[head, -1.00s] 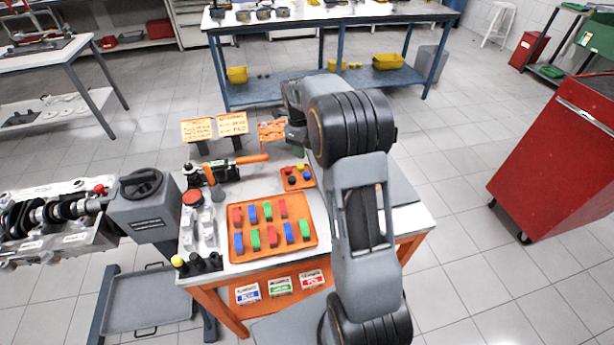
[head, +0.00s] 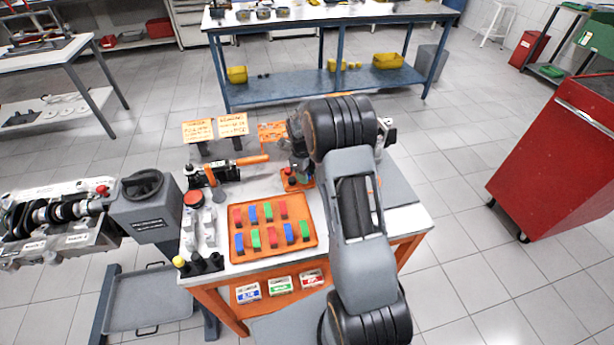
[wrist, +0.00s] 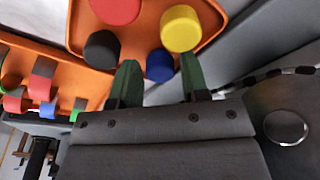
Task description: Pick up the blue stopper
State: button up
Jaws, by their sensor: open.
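The blue stopper (wrist: 160,66) is a short round plug in the small orange tray (wrist: 140,28), which also shows in the head view (head: 286,187). In the wrist view my gripper (wrist: 160,75) is open, with its green-padded fingertips on either side of the blue stopper, apart from it as far as I can tell. A yellow stopper (wrist: 181,28) stands close beyond the blue one, a black stopper (wrist: 101,49) to its left and a red stopper (wrist: 116,8) farther off. In the head view my gripper (head: 297,172) is over the small tray and hides most of it.
A larger orange tray (head: 236,253) with several red, blue and green blocks lies just in front. An orange-handled tool (head: 240,162) and orange signs (head: 198,130) stand behind to the left. A red button (head: 193,199) and grey fittings are at the table's left.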

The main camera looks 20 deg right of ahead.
jog(key=shift+c, duration=0.2)
grip_shut()
dwell(0.3)
jog(key=shift+r, duration=0.4)
notch_tip(320, 180, up, 2)
jog(key=shift+r+b, duration=0.15)
jog(key=shift+b, duration=0.3)
jog(key=s+a+r+b, duration=0.1)
jog(key=s+a+r, duration=0.4)
jog(key=a+r, duration=0.5)
jog(key=a, duration=0.3)
jog(key=shift+s+b, duration=0.2)
jog(key=shift+b, duration=0.1)
jog(key=shift+d+f, duration=0.1)
